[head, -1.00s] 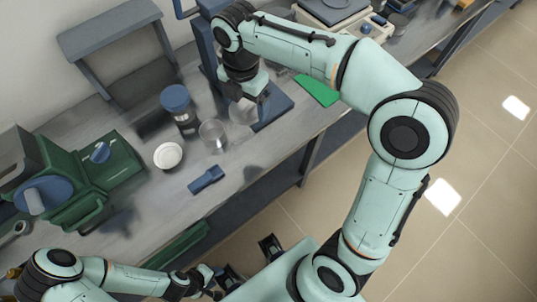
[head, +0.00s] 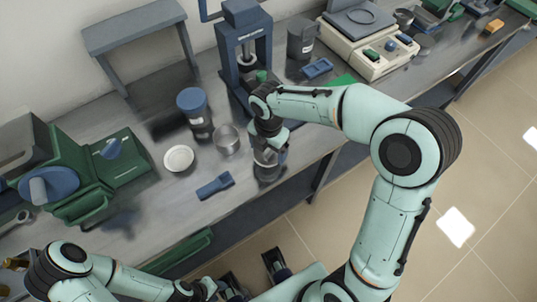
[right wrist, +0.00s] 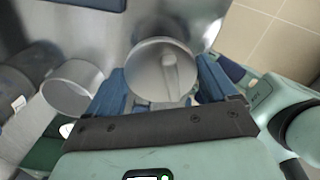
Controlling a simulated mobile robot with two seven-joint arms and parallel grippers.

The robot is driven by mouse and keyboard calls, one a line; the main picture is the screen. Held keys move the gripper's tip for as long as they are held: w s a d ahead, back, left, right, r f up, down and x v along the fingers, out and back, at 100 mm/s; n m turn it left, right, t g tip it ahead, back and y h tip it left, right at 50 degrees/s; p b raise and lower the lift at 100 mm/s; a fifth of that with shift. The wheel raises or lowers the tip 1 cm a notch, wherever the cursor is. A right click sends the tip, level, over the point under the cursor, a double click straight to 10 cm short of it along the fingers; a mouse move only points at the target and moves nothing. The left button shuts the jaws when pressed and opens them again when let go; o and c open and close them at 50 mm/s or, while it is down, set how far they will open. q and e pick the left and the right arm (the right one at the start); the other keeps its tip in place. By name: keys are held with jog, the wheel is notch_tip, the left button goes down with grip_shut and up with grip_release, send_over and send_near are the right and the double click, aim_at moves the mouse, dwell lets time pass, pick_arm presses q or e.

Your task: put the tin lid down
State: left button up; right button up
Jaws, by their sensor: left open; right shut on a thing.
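The tin lid (right wrist: 162,68) is a round grey metal disc between the blue fingers of my right gripper (right wrist: 162,88) in the right wrist view. In the head view my right gripper (head: 268,150) is shut on it near the bench's front edge, and the lid (head: 268,168) is partly hidden under the hand. I cannot tell whether it touches the bench. An open metal tin (head: 227,140) stands just left of it; it also shows in the right wrist view (right wrist: 70,88). My left gripper (head: 253,274) is open and empty below the bench's front edge.
A blue-lidded jar (head: 195,112), a white dish (head: 179,158) and a blue block-like item (head: 215,185) lie to the left. A blue press (head: 243,60) stands behind. A green mat (head: 343,80) and a balance (head: 368,48) are to the right.

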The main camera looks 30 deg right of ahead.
aim_at(268, 156)
jog(key=shift+f, duration=1.9)
jog(key=shift+f+b, duration=0.2)
jog(key=shift+b, duration=0.1)
jog(key=o, duration=0.8)
notch_tip(268, 156, up, 12)
jog(key=shift+r+p, duration=0.25)
jog(key=shift+p, duration=0.8)
